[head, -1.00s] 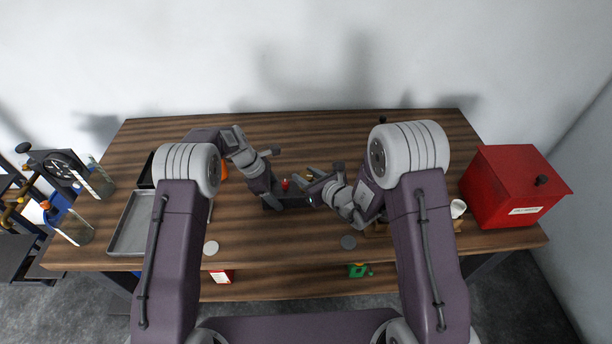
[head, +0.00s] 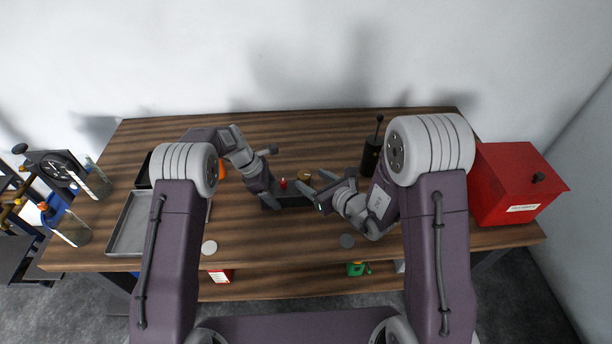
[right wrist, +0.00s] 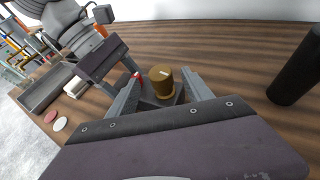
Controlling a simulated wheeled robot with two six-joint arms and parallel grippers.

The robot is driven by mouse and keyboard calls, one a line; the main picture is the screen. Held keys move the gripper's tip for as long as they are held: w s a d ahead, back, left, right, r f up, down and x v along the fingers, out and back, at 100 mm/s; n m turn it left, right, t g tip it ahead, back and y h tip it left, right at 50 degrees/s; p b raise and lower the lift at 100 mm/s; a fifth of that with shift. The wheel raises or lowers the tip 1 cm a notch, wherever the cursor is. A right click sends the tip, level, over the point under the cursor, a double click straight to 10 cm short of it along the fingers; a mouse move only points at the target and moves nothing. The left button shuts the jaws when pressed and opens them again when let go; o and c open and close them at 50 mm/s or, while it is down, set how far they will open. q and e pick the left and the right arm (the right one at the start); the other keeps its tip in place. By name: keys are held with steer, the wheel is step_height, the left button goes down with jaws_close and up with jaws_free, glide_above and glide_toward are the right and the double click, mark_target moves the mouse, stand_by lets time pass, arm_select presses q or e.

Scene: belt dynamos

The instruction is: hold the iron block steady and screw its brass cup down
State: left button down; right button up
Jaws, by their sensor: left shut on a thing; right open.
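The dark iron block (head: 294,201) lies on the table in the middle of the head view. A red piece (head: 283,184) and the brass cup (head: 304,176) stand on it. My left gripper (head: 272,197) is shut on the block's left end. My right gripper (head: 315,189) is open at the block's right side. In the right wrist view its two fingers (right wrist: 160,77) stand either side of the brass cup (right wrist: 163,87), which has a pale mark on top. I cannot tell whether they touch it. How far the cup is seated is hidden.
A black bottle-like thing (head: 371,158) stands right of the block. A red box (head: 505,190) is at the table's right end, a grey tray (head: 129,225) at the left. The back table is clear.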

mark_target(307, 176)
steer(key=shift+v, duration=1.15)
steer(key=w+r+n+g+y, duration=0.2)
steer(key=w+r+n+y, duration=0.2)
steer(key=y, duration=0.1)
steer(key=s+d+f+n+g, duration=0.2)
steer(key=d+n+g, duration=0.1)
steer(key=d+g, duration=0.3)
steer(key=shift+t+y, duration=0.3)
steer(key=shift+t, duration=0.4)
steer(key=x, duration=1.1)
steer(key=shift+f, duration=0.45)
jaws_close()
